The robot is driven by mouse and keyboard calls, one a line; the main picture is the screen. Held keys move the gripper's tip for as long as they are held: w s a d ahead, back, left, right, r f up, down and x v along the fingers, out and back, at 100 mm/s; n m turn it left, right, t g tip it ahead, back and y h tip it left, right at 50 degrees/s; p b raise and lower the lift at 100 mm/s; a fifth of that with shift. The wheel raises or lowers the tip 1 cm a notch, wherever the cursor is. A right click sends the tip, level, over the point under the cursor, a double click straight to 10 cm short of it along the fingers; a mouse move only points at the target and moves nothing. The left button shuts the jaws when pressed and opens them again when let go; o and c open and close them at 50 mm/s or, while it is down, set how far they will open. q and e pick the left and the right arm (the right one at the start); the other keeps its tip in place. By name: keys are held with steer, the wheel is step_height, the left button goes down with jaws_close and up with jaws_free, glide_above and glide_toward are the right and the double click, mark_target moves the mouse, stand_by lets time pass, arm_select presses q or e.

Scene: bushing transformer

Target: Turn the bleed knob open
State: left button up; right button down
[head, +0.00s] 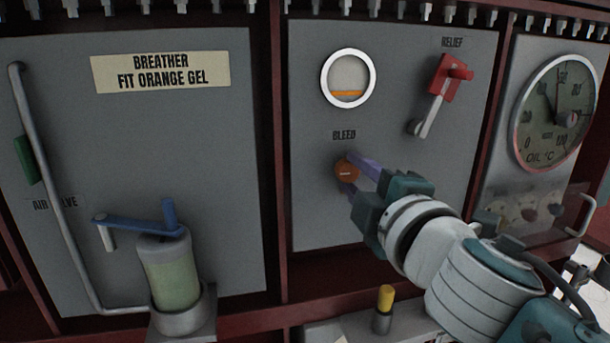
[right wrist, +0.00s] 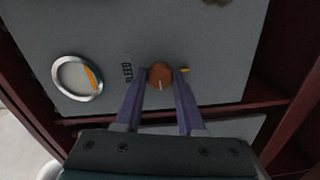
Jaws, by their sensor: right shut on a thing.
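The bleed knob (head: 346,171) is a round orange-brown knob with a short pale mark, under the BLEED label on the middle grey panel. In the head view the mark lies about level. My right gripper (head: 351,175) comes from the lower right and is shut on the knob, one purple finger on each side. The knob (right wrist: 160,76) also shows between the finger ends of my right gripper (right wrist: 160,86) in the right wrist view. The fingers cover part of the knob's sides. My left gripper is not in view.
A round sight glass (head: 348,78) with an orange line sits above the knob. A red relief lever (head: 446,78) is at the upper right, a dial gauge (head: 556,115) further right. A breather cylinder (head: 171,272) with a blue lever (head: 140,222) stands at the left.

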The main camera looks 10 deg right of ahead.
steer(key=shift+a, duration=0.1)
stand_by(0.4)
steer(key=c, duration=0.5)
jaws_free()
steer(key=shift+s, duration=0.1)
steer(key=s, duration=0.9)
steer(key=shift+s+d+r+b, duration=0.15)
steer(key=shift+s+d+b, duration=0.1)
steer(key=shift+s+b, duration=0.15)
